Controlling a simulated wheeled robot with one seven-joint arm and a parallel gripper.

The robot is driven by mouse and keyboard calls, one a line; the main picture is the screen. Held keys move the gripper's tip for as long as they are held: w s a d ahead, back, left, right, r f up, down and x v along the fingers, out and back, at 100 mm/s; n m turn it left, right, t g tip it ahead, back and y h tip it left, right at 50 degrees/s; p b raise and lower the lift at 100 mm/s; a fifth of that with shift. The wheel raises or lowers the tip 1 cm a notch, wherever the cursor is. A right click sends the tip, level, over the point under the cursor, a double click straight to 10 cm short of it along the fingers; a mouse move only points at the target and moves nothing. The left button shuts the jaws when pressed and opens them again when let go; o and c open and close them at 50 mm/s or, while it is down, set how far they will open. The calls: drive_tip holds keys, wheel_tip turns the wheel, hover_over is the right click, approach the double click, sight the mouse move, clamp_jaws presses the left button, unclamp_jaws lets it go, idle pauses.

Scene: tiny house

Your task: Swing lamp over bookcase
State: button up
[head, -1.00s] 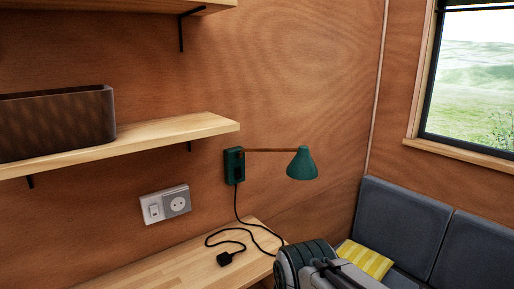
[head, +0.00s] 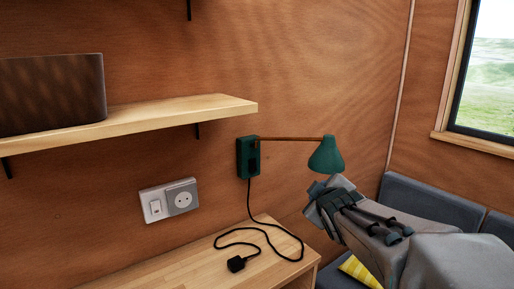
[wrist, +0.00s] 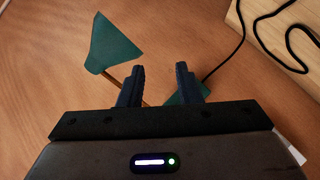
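The lamp has a green cone shade (head: 326,156), a thin brown arm (head: 290,139) and a green wall box (head: 247,158). Its arm sticks out to the right along the wood wall. My gripper (head: 325,192) is just below and in front of the shade, apart from it as far as I can tell. In the wrist view the two fingers are spread with nothing held between them. The shade (wrist: 113,45) is left of the fingers there, and the lamp arm passes behind them. A low wooden unit (head: 190,268), likely the bookcase, stands below the lamp; only its top and right end show.
A black cord with a plug (head: 236,264) lies on the wooden top. A wall shelf (head: 170,112) with a dark box (head: 50,95) is at upper left. A socket plate (head: 168,200) is below it. A grey sofa (head: 430,200) with a yellow cushion is at right.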

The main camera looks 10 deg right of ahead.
sight(297, 140)
drive_tip(key=w+r+n+t+y, duration=0.2)
drive_tip(key=w+n, duration=0.2)
drive_tip(key=w, duration=0.2)
drive_tip(key=w+r+n+t+y, duration=0.2)
drive_tip(key=w+r+n, duration=0.1)
drive_tip(key=w, duration=0.3)
drive_tip(key=w+r+n+t+y+b, duration=0.1)
drive_tip(key=w+r+n+t+y, duration=0.1)
drive_tip(key=w+n, duration=0.4)
drive_tip(key=shift+d+r+y, duration=0.2)
drive_tip(key=shift+y, duration=0.2)
clamp_jaws()
